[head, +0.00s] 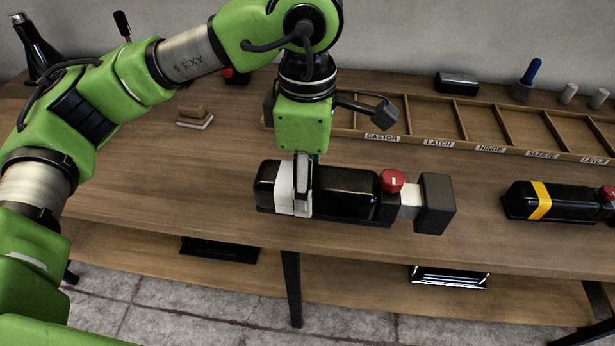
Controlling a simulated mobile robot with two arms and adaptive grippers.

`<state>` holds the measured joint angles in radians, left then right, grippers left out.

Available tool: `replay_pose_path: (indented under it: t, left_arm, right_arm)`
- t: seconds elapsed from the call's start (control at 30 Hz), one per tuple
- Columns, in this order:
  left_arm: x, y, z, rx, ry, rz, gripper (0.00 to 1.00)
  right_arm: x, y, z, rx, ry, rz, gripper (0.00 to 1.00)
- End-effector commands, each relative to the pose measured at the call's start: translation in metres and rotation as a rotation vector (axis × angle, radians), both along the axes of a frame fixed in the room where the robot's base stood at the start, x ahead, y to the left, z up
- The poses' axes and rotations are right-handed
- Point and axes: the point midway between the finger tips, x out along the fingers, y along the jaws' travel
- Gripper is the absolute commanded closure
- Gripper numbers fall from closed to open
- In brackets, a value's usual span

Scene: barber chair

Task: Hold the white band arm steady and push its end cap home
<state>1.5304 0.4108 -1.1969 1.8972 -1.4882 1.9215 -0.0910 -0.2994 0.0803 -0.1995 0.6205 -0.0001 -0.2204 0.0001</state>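The white band arm (345,190) is a black padded armrest lying on the bench, with a white band (285,188) near its left end. A red knob (392,180) sits near its right end. The black end cap (435,204) is at the far right, apart from the body, with a pale stub (410,198) showing between them. My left gripper (304,182) points down at the white band, its near finger overlapping the band. The other finger is hidden, so its grip is unclear. My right gripper is not in view.
A yellow band arm (540,201) lies at the right. A wooden tray (460,150) with labelled compartments runs along the back. A small brush-like block (194,117) lies at the back left. A dark bottle (38,45) stands far left. The bench's front left is clear.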

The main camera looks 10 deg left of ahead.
Motion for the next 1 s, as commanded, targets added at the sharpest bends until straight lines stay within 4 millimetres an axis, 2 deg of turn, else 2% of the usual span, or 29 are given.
replay_pose_path:
  t: [0.17, 0.6, 0.83, 1.0]
  left_arm:
    - [0.003, 0.0, -0.003, -0.002, -0.002, 0.0, 0.93]
    - [0.028, 0.003, -0.025, -0.002, -0.002, 0.001, 0.93]
    - [0.041, 0.004, -0.036, -0.002, -0.003, 0.0, 0.93]
    - [0.051, 0.005, -0.044, -0.003, -0.002, 0.0, 0.93]
  right_arm:
    - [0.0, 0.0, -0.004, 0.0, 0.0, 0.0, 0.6]
    - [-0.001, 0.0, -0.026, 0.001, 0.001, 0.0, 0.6]
    - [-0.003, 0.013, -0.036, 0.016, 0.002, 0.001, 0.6]
    - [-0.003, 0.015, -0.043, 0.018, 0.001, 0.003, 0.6]
